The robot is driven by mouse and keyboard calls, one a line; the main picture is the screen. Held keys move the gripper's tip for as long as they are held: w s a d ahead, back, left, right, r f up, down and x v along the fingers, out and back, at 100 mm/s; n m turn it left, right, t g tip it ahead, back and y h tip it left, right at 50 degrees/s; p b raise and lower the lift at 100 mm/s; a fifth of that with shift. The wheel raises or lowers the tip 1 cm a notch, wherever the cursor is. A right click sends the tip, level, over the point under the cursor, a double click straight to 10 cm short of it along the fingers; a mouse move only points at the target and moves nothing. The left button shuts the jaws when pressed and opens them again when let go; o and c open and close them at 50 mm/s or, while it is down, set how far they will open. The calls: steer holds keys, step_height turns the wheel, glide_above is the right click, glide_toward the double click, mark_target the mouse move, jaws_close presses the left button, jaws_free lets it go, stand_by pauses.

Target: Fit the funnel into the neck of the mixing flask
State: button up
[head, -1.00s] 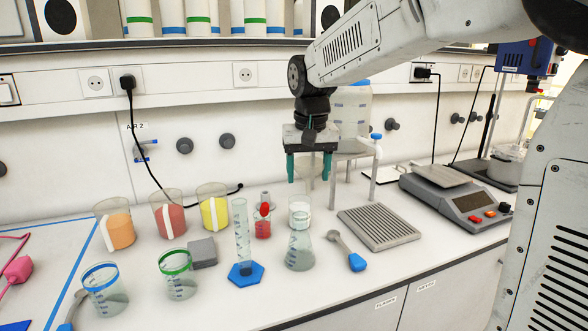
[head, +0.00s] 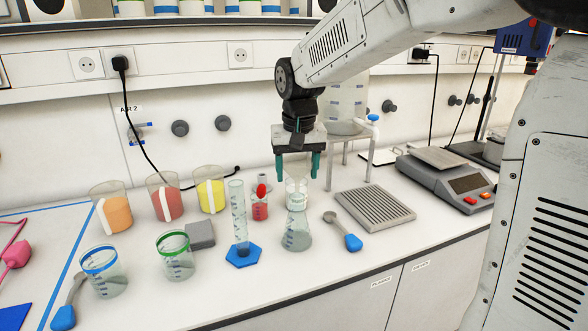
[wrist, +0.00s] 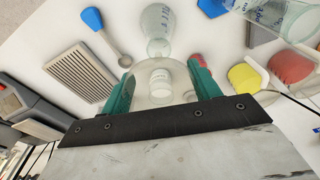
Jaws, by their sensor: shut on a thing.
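The mixing flask (head: 297,232) is a clear conical flask standing upright on the bench; it also shows in the wrist view (wrist: 157,22). My gripper (head: 298,176) is above it and slightly behind, pointing down, its teal fingers shut on the funnel. The funnel is clear and hard to make out in the head view. In the wrist view the funnel (wrist: 139,92) is a faint see-through round shape between the fingers (wrist: 160,74). A white-labelled jar shows through it. The funnel looks apart from the flask neck, but its lower end is unclear.
A graduated cylinder (head: 239,222) on a blue base and a small red bottle (head: 260,206) stand left of the flask. A spoon (head: 346,233) and a ribbed grey rack (head: 374,217) lie right. Beakers of orange, red and yellow liquid stand back left.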

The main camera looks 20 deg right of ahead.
mark_target(298, 161)
steer(key=shift+f, duration=2.25)
stand_by(0.5)
steer(key=o, duration=1)
steer(key=shift+o, duration=0.2)
steer(key=r, duration=0.5)
steer(key=s+r, duration=0.1)
steer(key=r, duration=0.1)
steer(key=shift+a+r, duration=0.1)
steer(key=shift+r, duration=0.3)
steer(key=s+d+f+n, duration=0.1)
steer(key=s+f, duration=0.1)
steer(key=s, duration=1.2)
steer(key=s+d+f+n, duration=0.1)
steer(key=s+f, duration=0.1)
steer(key=s, duration=1.3)
steer(key=shift+s+d+f, duration=0.15)
steer(key=shift+d+f, duration=0.1)
